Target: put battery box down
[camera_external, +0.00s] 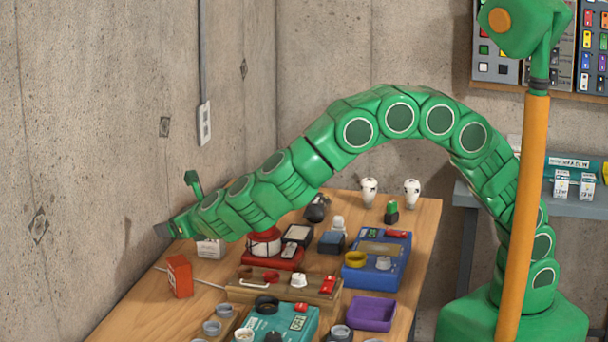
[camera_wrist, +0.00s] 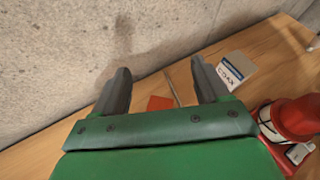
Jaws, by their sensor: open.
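A small orange-red box (camera_external: 179,276), which seems to be the battery box, stands upright on the left part of the wooden table, near the wall. No readable label confirms this. In the wrist view, only an orange-red patch of it (camera_wrist: 160,102) shows between the fingers, just above the green palm edge. My gripper (camera_external: 164,230) is at the left end of the green arm, above and slightly left of the box, near the wall. In the wrist view its two grey fingers (camera_wrist: 160,66) are spread apart, with nothing held between them.
A white box marked COAX (camera_wrist: 237,70) lies right of the fingers. A red lantern-like object (camera_external: 264,245) stands under the arm. Several devices, a blue case (camera_external: 377,262) and a purple tray (camera_external: 371,313) crowd the table's middle and right. The concrete wall (camera_wrist: 50,50) is close.

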